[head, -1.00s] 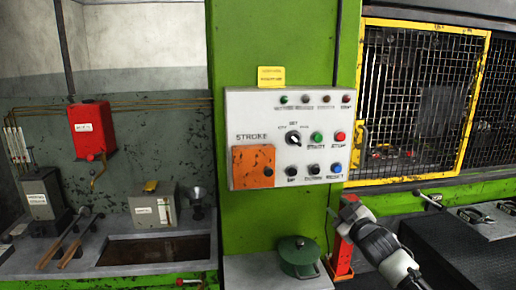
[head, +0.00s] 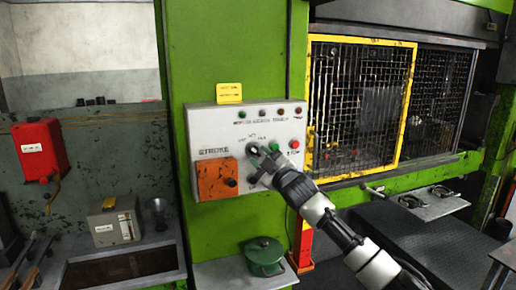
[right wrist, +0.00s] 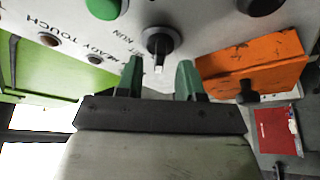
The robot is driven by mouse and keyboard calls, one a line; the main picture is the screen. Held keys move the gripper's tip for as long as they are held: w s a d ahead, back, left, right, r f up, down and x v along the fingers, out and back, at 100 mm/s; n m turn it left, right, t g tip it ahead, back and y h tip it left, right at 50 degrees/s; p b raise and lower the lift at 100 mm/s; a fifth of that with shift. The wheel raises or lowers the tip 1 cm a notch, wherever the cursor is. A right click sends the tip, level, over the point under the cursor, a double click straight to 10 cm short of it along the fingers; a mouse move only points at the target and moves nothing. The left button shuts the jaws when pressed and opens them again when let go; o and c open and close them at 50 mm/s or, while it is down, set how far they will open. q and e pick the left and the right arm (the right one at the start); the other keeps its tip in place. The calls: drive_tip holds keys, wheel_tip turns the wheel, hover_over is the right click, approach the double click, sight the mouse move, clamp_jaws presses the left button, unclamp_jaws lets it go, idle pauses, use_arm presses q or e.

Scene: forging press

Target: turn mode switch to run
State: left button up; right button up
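The mode switch (head: 253,149), a black rotary knob with a pale pointer, sits on the grey control panel (head: 203,120). It also shows in the right wrist view (right wrist: 160,41), with the printed word RUN to its left and its white-tipped end pointing down in the picture. My right gripper (head: 260,164) is at the panel, just below and right of the knob, and partly covers the lower buttons. In the right wrist view its two green fingers (right wrist: 158,78) are apart and empty, one on each side of the knob's lower end. Contact is not visible. My left gripper is not in view.
An orange box (head: 215,180) is mounted on the panel left of my right gripper. A green start button (head: 274,146) and red stop button (head: 294,144) are close by. A yellow-framed mesh guard (head: 360,110) is to the right.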

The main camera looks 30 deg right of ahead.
drive_tip(key=shift+x, duration=0.8)
drive_tip(key=shift+d+f, duration=0.1)
clamp_jaws()
